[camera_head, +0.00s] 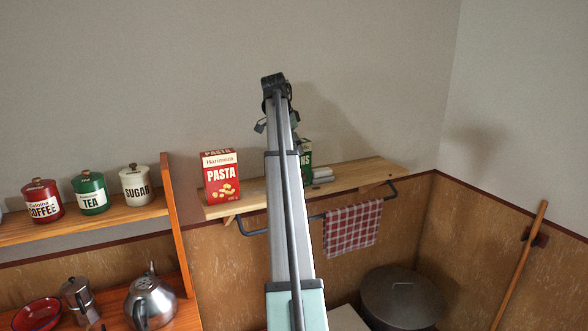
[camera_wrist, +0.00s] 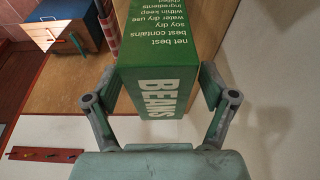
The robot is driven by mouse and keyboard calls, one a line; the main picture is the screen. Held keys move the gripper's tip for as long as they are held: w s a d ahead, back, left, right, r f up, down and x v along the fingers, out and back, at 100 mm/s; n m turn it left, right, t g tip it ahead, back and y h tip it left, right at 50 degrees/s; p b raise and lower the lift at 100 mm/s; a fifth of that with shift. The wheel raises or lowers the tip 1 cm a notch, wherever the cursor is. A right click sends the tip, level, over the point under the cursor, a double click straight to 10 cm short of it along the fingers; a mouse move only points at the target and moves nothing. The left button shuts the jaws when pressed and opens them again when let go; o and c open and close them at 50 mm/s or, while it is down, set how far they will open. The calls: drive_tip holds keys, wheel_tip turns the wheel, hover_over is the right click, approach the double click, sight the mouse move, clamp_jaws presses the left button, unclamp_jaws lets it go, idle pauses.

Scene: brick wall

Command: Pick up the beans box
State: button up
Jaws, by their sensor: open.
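The beans box (camera_wrist: 165,60) is green with white lettering. In the wrist view it lies between the two fingers of my gripper (camera_wrist: 160,88), which are spread on either side of its BEANS end. Small gaps or light contact at its sides cannot be told apart. In the head view only a green strip of the beans box (camera_head: 307,150) shows at the right of my arm, which hides the rest. My gripper at the arm's far end is largely hidden there too.
A red pasta box (camera_head: 221,177) stands on the wooden shelf (camera_head: 355,174), left of my arm. Pale rolled items (camera_head: 321,174) lie right of the beans box. A checked cloth (camera_head: 352,228) hangs from the rail below. Coffee, tea and sugar canisters (camera_head: 90,193) stand on the left shelf.

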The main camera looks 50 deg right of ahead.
drive_tip(key=x, duration=0.2)
drive_tip(key=shift+s+d+f+b, duration=0.1)
drive_tip(key=shift+f+b, duration=0.15)
drive_tip(key=shift+b, duration=0.05)
clamp_jaws()
drive_tip(key=shift+r, duration=0.1)
